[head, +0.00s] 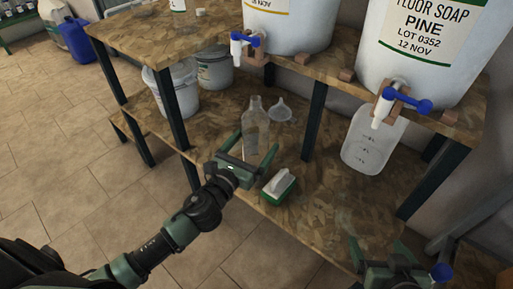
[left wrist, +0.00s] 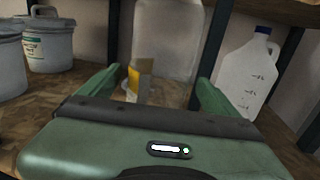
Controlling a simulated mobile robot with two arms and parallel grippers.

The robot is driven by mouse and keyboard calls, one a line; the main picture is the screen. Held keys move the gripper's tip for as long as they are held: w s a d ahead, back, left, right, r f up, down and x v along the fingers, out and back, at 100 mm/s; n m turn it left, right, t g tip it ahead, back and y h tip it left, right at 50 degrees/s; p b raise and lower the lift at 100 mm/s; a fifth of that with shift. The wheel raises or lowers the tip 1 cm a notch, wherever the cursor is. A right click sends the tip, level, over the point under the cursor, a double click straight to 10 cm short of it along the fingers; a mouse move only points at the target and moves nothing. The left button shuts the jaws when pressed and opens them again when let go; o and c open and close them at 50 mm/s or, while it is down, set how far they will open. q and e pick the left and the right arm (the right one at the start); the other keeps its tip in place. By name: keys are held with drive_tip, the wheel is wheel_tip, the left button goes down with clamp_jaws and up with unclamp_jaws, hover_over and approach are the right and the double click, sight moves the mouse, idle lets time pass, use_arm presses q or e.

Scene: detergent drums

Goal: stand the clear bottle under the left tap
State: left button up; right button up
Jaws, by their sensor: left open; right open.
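The clear bottle (head: 255,122) stands upright on the lower shelf, below and a little right of the left tap (head: 237,47) in the head view. I cannot tell if it is directly under the spout. My left gripper (head: 257,141) is open, with its fingers either side of the bottle's lower part; I see no clear grip contact. In the left wrist view, a pale see-through shape (left wrist: 168,40) beyond the open fingers may be the bottle. My right gripper (head: 398,258) is open and empty at the bottom right, partly cut off.
A clear funnel (head: 280,109) lies behind the bottle. A translucent jug (head: 368,148) stands under the right tap (head: 388,103). White buckets (head: 178,90) stand at left. Dark posts (head: 315,105) support the upper shelf.

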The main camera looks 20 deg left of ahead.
use_arm(q)
drive_tip(key=w, duration=0.5)
drive_tip(key=shift+d+r+b, duration=0.25)
drive_tip(key=shift+d+b, duration=0.05)
drive_tip(key=shift+d, duration=0.05)
drive_tip(key=c, duration=1.4)
use_arm(e)
drive_tip(key=shift+w+a+r+t, duration=0.2)
drive_tip(key=shift+w+r+t, duration=0.15)
drive_tip(key=shift+w+r, duration=0.15)
drive_tip(key=shift+w+a+r+t, duration=0.2)
drive_tip(key=shift+w+r+t, duration=0.15)
drive_tip(key=shift+r, duration=0.15)
use_arm(q)
drive_tip(key=shift+r, duration=0.1)
drive_tip(key=shift+c, duration=0.2)
use_arm(e)
drive_tip(key=shift+y, duration=0.3)
